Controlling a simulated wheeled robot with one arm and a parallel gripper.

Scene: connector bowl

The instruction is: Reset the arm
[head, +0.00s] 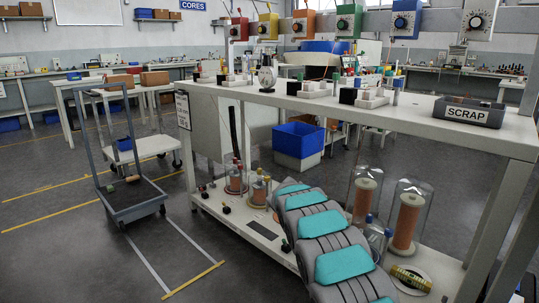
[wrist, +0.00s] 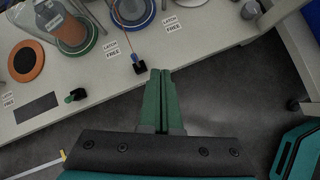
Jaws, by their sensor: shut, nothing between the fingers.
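My gripper (wrist: 161,72) shows in the wrist view with its two green fingers pressed together, empty. Its tips are over or near the front edge of the white lower shelf (wrist: 221,30), just below a small black latch block with a blue knob (wrist: 138,67). The fingers touch nothing that I can make out. In the head view my grey and teal arm (head: 322,222) stretches across the lower shelf at the middle; the gripper fingers cannot be made out there.
Glass-domed coils (head: 406,220) stand on the lower shelf right of my arm, smaller ones (head: 259,190) left. The white bench (head: 440,128) above carries a scrap tray (head: 468,113). A blue bin (head: 299,139) stands behind. A grey cart (head: 133,198) is at left, with open floor around.

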